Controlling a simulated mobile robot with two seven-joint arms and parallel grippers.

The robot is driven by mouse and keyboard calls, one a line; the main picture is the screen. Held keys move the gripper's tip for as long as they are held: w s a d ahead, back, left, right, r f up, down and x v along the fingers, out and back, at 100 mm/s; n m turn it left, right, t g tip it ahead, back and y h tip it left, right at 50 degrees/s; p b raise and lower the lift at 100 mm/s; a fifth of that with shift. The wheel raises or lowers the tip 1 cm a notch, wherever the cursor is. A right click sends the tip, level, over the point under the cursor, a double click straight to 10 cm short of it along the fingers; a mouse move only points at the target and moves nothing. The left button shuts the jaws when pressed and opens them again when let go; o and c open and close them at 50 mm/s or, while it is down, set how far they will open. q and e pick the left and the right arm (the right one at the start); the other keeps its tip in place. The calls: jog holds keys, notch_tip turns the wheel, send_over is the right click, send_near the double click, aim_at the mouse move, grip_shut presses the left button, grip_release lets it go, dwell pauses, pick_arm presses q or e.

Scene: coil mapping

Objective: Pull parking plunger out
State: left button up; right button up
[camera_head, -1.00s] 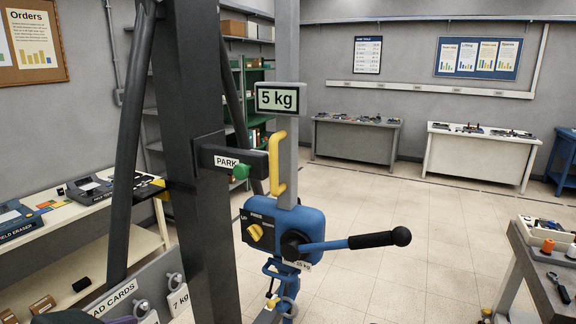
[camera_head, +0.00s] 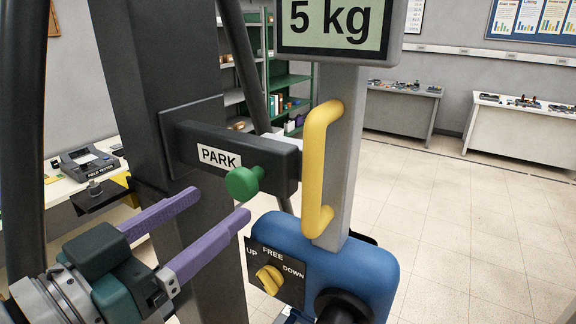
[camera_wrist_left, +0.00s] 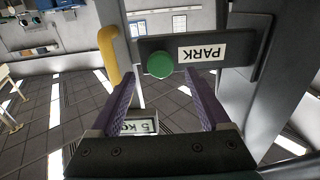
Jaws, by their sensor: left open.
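The parking plunger (camera_head: 244,182) is a green knob on the front of a dark block (camera_head: 268,160) labelled PARK, fixed to a dark column. In the left wrist view the plunger (camera_wrist_left: 160,65) lies beyond the fingertips, roughly between them and nearer the left finger. My left gripper (camera_head: 222,205) has two purple fingers, is open and empty, and points toward the plunger from the lower left. The fingers do not appear to touch it. My right gripper does not show.
A yellow handle (camera_head: 318,170) stands just right of the block. Below is a blue hoist body (camera_head: 350,268) with a yellow selector (camera_head: 270,279) marked UP, FREE, DOWN. A 5 kg display (camera_head: 335,22) hangs above. Tables stand far behind across open floor.

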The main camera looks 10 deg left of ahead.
aim_at(236, 189)
pick_arm(q)
jog(key=p+x, duration=0.1)
jog(key=x, duration=0.5)
jog(key=shift+w+d, duration=0.1)
jog(key=shift+w, duration=0.25)
grip_shut()
dwell(0.3)
dwell(0.8)
